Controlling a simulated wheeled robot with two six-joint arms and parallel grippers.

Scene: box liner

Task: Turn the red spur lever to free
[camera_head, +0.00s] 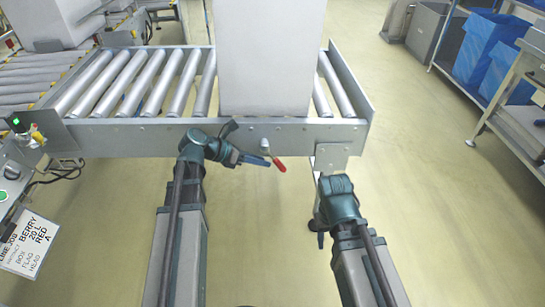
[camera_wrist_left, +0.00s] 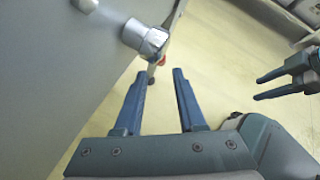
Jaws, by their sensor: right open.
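The red spur lever (camera_head: 279,164) hangs below the front rail of the conveyor, its red grip slanting down to the right from a silver pivot (camera_head: 265,145). In the left wrist view the silver pivot (camera_wrist_left: 146,39) shows large at the top, with a bit of red beside it. My left gripper (camera_head: 262,161) is just left of the red grip. Its blue fingers are apart with nothing between them in the left wrist view (camera_wrist_left: 159,76). My right gripper is to the right of the lever, its fingers apart and empty in the left wrist view (camera_wrist_left: 257,88).
A tall pale box (camera_head: 265,60) stands on the roller conveyor (camera_head: 130,83), above the lever. A metal leg (camera_head: 330,157) supports the rail to the right of the lever. A job card (camera_head: 29,243) hangs at lower left. Blue bins (camera_head: 487,50) stand at upper right. Floor in front is clear.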

